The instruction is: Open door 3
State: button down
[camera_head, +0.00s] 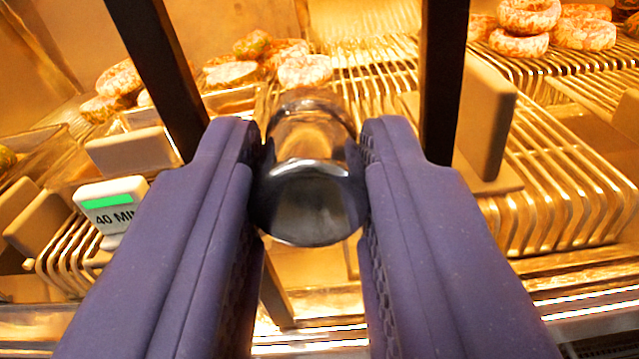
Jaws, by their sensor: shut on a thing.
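My gripper (312,190) fills the lower middle of the view, its two purple fingers on either side of a round, shiny metal knob (308,205). The fingers are shut on the knob, one against each side. Dark upright door frame bars (445,80) stand behind the fingers, one at the left and one at the right. The door's number does not show, and the fingers hide part of the frame.
Behind the door, wire racks (555,170) hold several ring-shaped pastries (527,18). A white tag (112,205) with a green band and "40 MI..." stands at the left. Blank tan plates (487,120) stand by the racks. A metal ledge runs along the bottom.

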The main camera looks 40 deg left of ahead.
jog(key=c, duration=0.9)
grip_release()
jog(key=shift+o, duration=0.2)
jog(key=v, duration=0.7)
jog(key=shift+s+d+b, duration=0.2)
jog(key=shift+s+b, duration=0.1)
jog(key=shift+s, duration=0.05)
